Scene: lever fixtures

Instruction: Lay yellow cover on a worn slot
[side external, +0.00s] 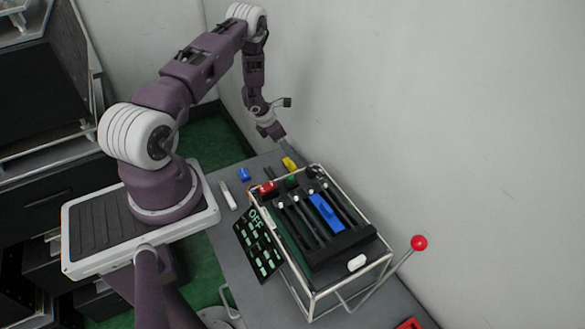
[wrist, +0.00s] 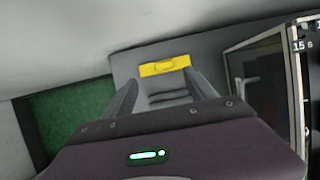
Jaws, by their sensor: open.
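The yellow cover (side external: 290,164) lies on the grey table beside the far end of the white-framed lever fixture (side external: 388,262). It also shows in the wrist view (wrist: 150,69) as a flat yellow bar just beyond my fingertips. My gripper (side external: 286,152) is open and points down at the cover; its two fingers (wrist: 161,77) are spread with nothing clearly between them. The fixture's dark top has several long slots with white-tipped levers. A blue cover (side external: 326,212) lies over one slot. I cannot tell which slots are worn.
A blue block (side external: 244,174) and a white stick-like item (side external: 228,195) lie on the table left of the fixture. A red block (side external: 267,188) and a green one (side external: 291,181) are at its far edge. A red-knobbed lever (side external: 419,243) sticks out right. A wall stands close behind.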

